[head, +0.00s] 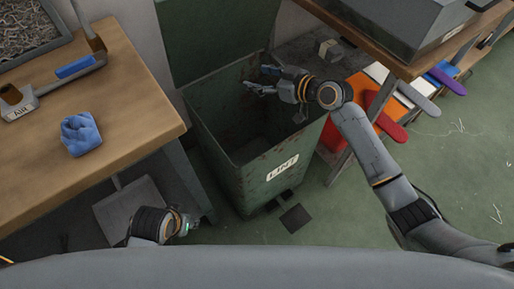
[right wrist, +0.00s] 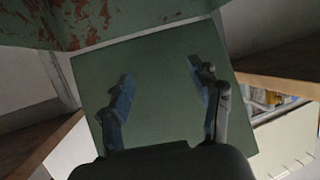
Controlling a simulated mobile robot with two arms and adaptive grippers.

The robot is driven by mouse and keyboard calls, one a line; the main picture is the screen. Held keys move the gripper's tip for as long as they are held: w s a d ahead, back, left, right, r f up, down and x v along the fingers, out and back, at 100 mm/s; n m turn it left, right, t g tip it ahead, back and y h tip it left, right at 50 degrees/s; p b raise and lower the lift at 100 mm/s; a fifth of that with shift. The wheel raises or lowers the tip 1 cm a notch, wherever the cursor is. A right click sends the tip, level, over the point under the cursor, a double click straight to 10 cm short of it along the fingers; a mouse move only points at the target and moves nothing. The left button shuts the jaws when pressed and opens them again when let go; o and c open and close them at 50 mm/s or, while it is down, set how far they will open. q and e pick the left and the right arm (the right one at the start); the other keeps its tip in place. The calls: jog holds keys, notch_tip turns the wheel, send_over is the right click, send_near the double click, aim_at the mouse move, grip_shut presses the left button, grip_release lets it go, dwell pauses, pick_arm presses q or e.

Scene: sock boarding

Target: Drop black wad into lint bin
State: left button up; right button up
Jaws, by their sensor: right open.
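The green lint bin (head: 240,172) stands on the floor with its lid (head: 220,35) raised. A white LINT label is on its front. My right gripper (head: 260,82) is over the bin's mouth with its fingers spread. In the right wrist view the right gripper (right wrist: 160,82) is open with nothing between its fingers, in front of a flat green panel. I see no black wad in either view. The bin's inside is dark and its bottom cannot be made out. Part of my left arm shows at the lower left, but no left fingers show.
A wooden table (head: 110,165) at the left holds a blue wad (head: 80,133), a blue-handled tool (head: 75,68) and a grey tray (head: 62,40). A second bench (head: 400,60) stands at the right, with coloured sock boards (head: 385,122) beneath.

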jog(key=v, duration=1.2)
jog(key=shift+f, duration=0.1)
